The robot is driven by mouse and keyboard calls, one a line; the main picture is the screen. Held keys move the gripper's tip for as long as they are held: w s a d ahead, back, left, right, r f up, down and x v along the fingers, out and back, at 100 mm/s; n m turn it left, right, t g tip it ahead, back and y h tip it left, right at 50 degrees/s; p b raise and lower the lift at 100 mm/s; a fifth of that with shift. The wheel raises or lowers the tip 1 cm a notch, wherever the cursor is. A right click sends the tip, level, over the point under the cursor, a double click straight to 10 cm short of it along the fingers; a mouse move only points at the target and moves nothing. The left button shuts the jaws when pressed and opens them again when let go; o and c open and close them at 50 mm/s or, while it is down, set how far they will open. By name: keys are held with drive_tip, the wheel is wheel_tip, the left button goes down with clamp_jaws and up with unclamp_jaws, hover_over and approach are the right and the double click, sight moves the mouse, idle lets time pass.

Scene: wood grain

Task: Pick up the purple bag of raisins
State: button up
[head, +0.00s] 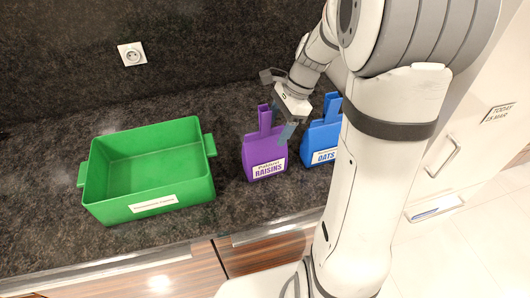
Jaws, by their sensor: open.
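The purple bag of raisins (264,160) stands upright on the dark stone counter, with a white label reading "RAISINS" on its lower front and a narrow top. My gripper (279,121) is open just above and at the upper right of the bag, with its fingers angled down close to the bag's top. One finger overlaps the bag's right side in the picture. I cannot tell whether it touches the bag.
A green open crate (190,190) with a white label stands empty on the counter at left. A blue bag of oats (319,142) stands right of the raisins, partly hidden by my arm. The counter's front edge runs above wooden drawers (265,254). A wall socket (132,54) is behind.

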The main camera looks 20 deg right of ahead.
sight(272, 134)
drive_tip(key=x, duration=0.2)
drive_tip(key=w+x, duration=0.1)
drive_tip(key=shift+a+f+p, duration=0.1)
drive_tip(key=shift+f+p, duration=0.25)
drive_tip(key=shift+f, duration=0.05)
drive_tip(key=shift+s+a+f, duration=0.1)
drive_tip(key=shift+s+f, duration=0.05)
drive_tip(key=shift+f, duration=0.15)
clamp_jaws()
